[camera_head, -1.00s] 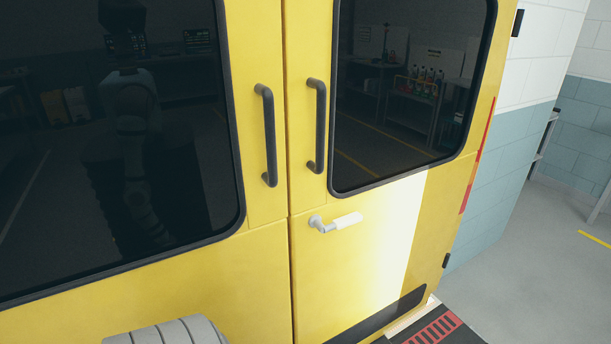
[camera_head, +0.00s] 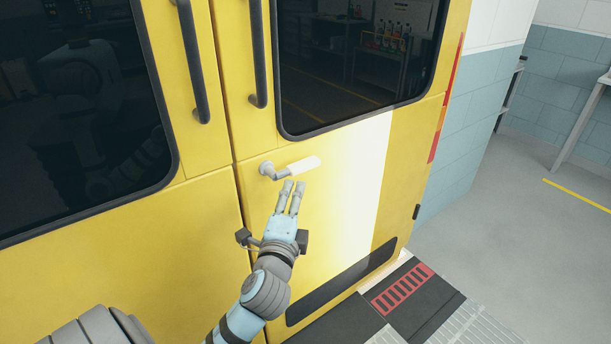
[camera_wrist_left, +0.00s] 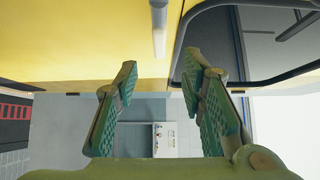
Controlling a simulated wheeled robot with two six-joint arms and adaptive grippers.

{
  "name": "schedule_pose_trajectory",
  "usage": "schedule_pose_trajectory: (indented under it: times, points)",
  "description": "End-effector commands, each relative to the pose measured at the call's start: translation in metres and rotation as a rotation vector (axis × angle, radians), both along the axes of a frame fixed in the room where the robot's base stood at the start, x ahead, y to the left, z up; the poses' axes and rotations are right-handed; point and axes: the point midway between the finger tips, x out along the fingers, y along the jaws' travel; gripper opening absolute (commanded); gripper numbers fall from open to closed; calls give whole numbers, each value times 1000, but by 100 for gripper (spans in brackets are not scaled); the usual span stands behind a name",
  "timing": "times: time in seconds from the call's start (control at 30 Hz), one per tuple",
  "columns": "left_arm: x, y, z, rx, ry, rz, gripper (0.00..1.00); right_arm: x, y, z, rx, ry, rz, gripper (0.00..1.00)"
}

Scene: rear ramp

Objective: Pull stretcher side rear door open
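The yellow right-hand rear door (camera_head: 330,190) has a dark window and sits flush against the left-hand door (camera_head: 150,240), with a narrow seam between them. A lever handle (camera_head: 300,167) with a white grip sticks out near the right door's seam edge. My left gripper (camera_head: 291,187) is just below the lever, with its fingertips close to the white grip. In the left wrist view my left gripper (camera_wrist_left: 157,72) is open and empty, and the white grip (camera_wrist_left: 159,32) lies beyond the gap between its fingers. My right gripper is out of view.
Two black upright grab bars (camera_head: 195,62) (camera_head: 257,52) flank the seam above the lever. A dark step with a red grille (camera_head: 402,290) lies below the right door. Grey floor (camera_head: 510,220) is open to the right, near a blue and white wall.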

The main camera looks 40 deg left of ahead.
Motion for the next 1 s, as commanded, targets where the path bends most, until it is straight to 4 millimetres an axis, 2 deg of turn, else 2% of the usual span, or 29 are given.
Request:
schedule_pose_trajectory:
  times: [0.3,0.5,0.67,0.9,1.0]
  points:
    - [72,37,1,-4,-1,-3,37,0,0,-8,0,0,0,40]
    - [108,56,-1,-6,1,-4,37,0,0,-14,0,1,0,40]
    - [120,62,0,-8,0,-6,37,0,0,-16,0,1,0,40]
    - [121,62,1,-7,1,-7,37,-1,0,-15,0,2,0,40]
    - [121,62,0,-8,2,-7,22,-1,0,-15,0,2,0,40]
